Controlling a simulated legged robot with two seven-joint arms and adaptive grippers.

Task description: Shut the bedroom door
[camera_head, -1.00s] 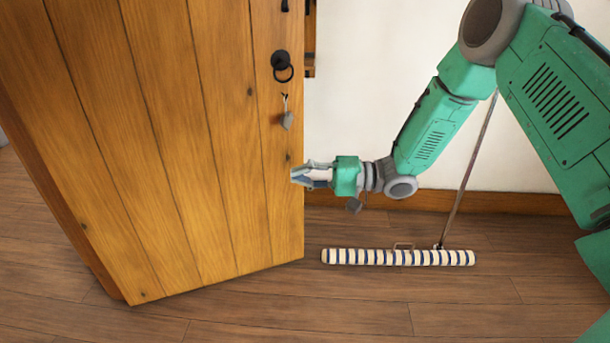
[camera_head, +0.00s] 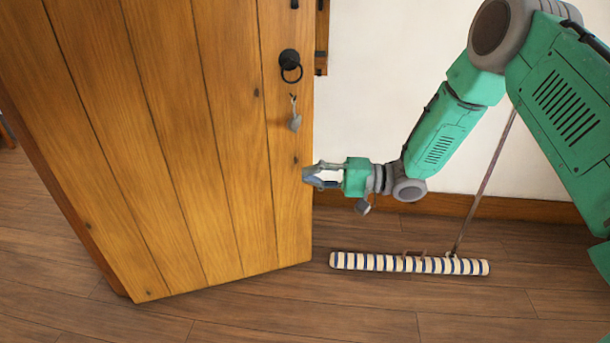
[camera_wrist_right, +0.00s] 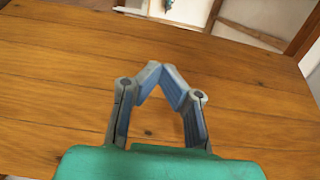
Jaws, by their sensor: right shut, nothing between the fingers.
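The wooden door (camera_head: 180,150) stands ajar, filling the left of the head view. A black ring handle (camera_head: 290,65) is near its right edge, with a small grey tag (camera_head: 294,120) hanging below. My right gripper (camera_head: 308,174) is at the door's right edge, below the handle. It is shut and empty, its fingertips meeting in a point. In the right wrist view the gripper (camera_wrist_right: 163,70) is in front of the door's planks (camera_wrist_right: 60,90); whether it touches them is hard to tell. My left gripper is not in view.
A white wall (camera_head: 380,60) with a wooden skirting board is behind. Floorboards in front are clear.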

